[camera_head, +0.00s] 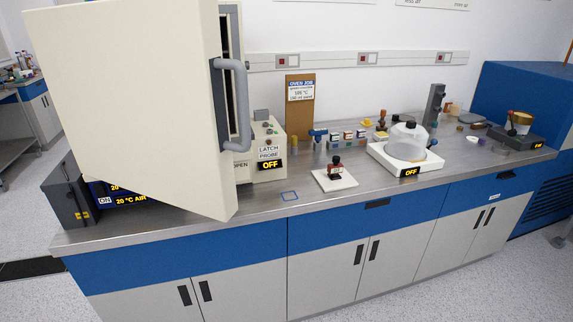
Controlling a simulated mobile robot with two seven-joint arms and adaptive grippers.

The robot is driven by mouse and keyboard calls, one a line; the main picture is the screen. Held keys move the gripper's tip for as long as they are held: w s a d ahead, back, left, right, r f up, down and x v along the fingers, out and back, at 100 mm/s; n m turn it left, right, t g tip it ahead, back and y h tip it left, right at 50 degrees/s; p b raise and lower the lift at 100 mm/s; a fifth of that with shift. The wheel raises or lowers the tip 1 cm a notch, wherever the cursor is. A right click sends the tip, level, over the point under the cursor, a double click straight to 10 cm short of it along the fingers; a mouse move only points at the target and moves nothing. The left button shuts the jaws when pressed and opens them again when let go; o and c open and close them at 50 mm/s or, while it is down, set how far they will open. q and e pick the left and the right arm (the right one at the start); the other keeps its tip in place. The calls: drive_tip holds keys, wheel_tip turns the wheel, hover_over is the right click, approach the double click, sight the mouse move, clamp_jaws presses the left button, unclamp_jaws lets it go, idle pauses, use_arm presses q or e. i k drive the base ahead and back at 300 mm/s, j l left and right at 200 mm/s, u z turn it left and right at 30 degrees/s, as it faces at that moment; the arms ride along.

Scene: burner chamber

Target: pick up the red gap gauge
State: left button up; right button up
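A small red-and-black object (336,167) stands on a white square plate (346,182) near the front middle of the bench. It is the clearest red item on the worktop and may be the red gap gauge, but it is too small to tell for sure. Nothing is holding it. Neither of my grippers shows in the head view.
A large cream oven door (130,100) with a grey handle (240,105) stands open at the left. A latch probe box (268,150) reads OFF. The front bench strip (290,208) is mostly free.

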sight(333, 170)
drive_tip(key=i+l+u, duration=0.25)
drive_tip(key=l+u, duration=0.25)
drive_tip(key=i+l+u, duration=0.1)
drive_tip(key=l+u, duration=0.15)
drive_tip(key=l, duration=0.2)
drive_tip(key=i+l+u, duration=0.15)
drive_tip(key=l, duration=0.4)
drive_tip(key=l+u, duration=0.1)
drive_tip(key=l, duration=0.4)
